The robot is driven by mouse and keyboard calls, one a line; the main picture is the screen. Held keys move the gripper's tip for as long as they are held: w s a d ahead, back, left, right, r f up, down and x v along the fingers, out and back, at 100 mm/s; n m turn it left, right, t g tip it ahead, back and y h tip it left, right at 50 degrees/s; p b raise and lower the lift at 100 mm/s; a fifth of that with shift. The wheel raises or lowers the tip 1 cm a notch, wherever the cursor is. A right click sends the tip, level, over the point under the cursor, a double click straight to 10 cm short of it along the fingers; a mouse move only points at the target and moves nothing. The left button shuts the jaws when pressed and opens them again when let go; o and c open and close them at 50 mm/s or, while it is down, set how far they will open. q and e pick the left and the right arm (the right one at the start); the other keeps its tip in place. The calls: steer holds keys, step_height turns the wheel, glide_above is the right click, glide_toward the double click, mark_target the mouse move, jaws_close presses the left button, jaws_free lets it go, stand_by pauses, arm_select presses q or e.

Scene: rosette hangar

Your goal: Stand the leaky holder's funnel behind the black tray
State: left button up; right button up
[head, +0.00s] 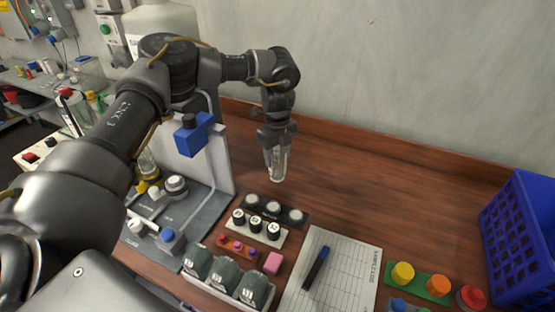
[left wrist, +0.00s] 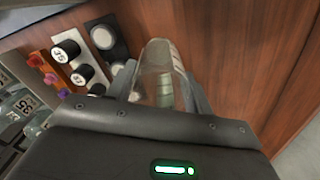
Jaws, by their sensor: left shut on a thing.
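A clear, see-through funnel (head: 279,166) is held upright between the fingers of my left gripper (head: 275,152). It hangs over the wooden bench just behind the black tray (head: 289,224), which carries several round pale-topped pieces. I cannot tell whether the funnel's lower end touches the bench. In the left wrist view the funnel (left wrist: 158,65) shows between the two fingertips (left wrist: 162,92), with the black tray (left wrist: 121,50) beside it on the left. A grey stand (head: 215,160) with a blue block is partly hidden by my left arm. My right gripper is out of view.
A white tray (head: 284,238) with black-capped pieces sits before the black tray. Bare wood lies right of the funnel.

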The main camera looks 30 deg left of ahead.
arm_select(q)
steer(key=shift+w+a+f, duration=0.15)
steer(key=shift+w+f, duration=0.15)
steer(key=shift+f, duration=0.1)
steer(key=shift+f+p, duration=0.9)
steer(key=shift+f, duration=0.65)
steer(key=o, duration=1.2)
steer(key=shift+f, duration=0.15)
